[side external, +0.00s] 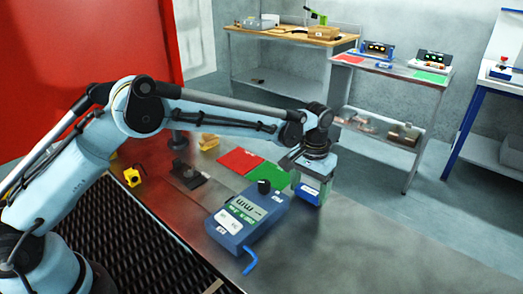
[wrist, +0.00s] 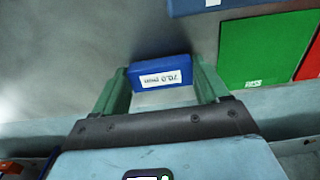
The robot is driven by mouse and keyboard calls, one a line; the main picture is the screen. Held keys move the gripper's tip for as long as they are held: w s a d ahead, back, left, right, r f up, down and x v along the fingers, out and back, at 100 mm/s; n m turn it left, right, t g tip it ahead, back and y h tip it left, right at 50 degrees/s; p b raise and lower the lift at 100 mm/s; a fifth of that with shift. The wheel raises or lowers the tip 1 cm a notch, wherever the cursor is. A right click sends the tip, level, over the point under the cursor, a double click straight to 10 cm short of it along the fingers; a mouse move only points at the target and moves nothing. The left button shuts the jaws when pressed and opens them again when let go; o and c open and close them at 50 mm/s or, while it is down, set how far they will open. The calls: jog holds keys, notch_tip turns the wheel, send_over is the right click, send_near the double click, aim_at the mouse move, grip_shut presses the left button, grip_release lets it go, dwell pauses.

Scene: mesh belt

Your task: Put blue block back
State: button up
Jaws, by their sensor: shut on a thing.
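The blue block (wrist: 160,72) has a white label whose print reads upside down in the wrist view. It also shows in the side external view (side external: 307,191), low between the green fingers. My gripper (wrist: 161,78) is shut on the block, one finger at each end. In the side external view my gripper (side external: 309,190) points down, just right of the green mat (side external: 270,176). I cannot tell whether the block touches the table (side external: 350,240) or hangs slightly above it.
A blue gauge box (side external: 240,222) with a display, black knob and blue crank stands front-left of my gripper. A red mat (side external: 239,161) lies beside the green one. Yellow pieces (side external: 132,177) and a dark fixture (side external: 187,174) are further left. The table's right side is clear.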

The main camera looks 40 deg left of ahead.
jog(key=shift+f, duration=0.2)
jog(key=shift+f, duration=0.15)
jog(key=o, duration=1.4)
jog(key=shift+o, duration=0.2)
